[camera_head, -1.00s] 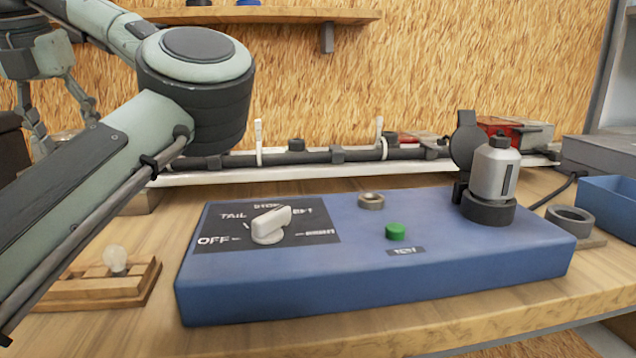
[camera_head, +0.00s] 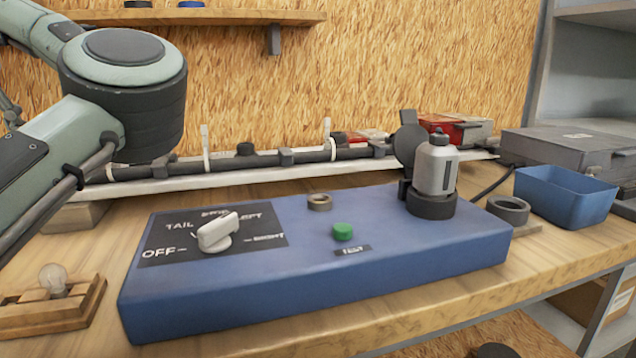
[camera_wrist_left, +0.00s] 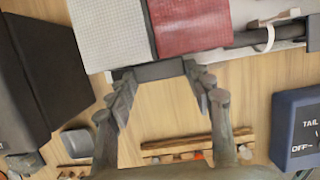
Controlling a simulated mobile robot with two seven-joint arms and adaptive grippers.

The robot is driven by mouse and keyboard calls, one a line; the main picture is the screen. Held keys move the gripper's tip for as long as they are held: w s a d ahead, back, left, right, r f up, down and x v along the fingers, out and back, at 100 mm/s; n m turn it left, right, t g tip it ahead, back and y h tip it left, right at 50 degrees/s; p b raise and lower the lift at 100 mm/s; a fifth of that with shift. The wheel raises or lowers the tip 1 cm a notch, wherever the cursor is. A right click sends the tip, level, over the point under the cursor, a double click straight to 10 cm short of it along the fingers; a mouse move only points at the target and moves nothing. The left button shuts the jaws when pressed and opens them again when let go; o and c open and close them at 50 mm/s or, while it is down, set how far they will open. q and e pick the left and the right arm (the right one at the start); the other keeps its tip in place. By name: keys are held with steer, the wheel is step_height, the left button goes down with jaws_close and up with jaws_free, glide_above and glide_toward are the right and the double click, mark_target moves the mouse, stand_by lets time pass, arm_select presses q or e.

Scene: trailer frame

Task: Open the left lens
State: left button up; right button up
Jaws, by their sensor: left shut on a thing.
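The left lens, a ribbed block with a pale grey half (camera_wrist_left: 112,35) and a red half (camera_wrist_left: 190,24), fills the top of the left wrist view. A dark tab (camera_wrist_left: 160,71) sits at its near edge. My left gripper (camera_wrist_left: 160,76) has its two fingers on either side of this tab, shut on it. The lens looks closed, though its far edge is out of frame. In the head view my left arm enters from the left, and its gripper and the left lens are outside the picture. My right gripper is in neither view.
A bulb (camera_head: 53,279) sits in a wooden holder at left. A red lamp (camera_head: 440,123) and blue bin (camera_head: 565,196) are at right.

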arm_select(q)
steer(key=shift+w+a+r+p, duration=0.1)
steer(key=shift+w+r+p, duration=0.15)
steer(key=shift+r+p, duration=0.3)
steer(key=shift+w+a+r+p, duration=0.1)
steer(key=shift+w+r+p, duration=0.15)
steer(key=shift+r+p, duration=0.35)
steer(key=shift+w+a+r+p, duration=0.1)
steer(key=shift+w+r+p, duration=0.25)
steer(key=shift+r, duration=0.35)
steer(key=shift+s, duration=0.1)
steer(key=shift+r+p, duration=0.45)
steer(key=shift+p, duration=0.05)
steer(key=shift+w+a+r+p, duration=0.2)
steer(key=shift+w+r+p, duration=0.4)
steer(key=shift+w+p, duration=0.15)
steer(key=shift+w+a+r, duration=0.2)
steer(key=shift+w+r, duration=0.35)
steer(key=shift+r, duration=0.1)
steer(key=shift+w+a+r, duration=0.3)
steer(key=shift+w+r, duration=0.3)
steer(key=shift+w, duration=0.3)
steer(key=shift+w+a+r, duration=0.25)
steer(key=shift+w+r, duration=0.3)
steer(key=shift+w, duration=0.35)
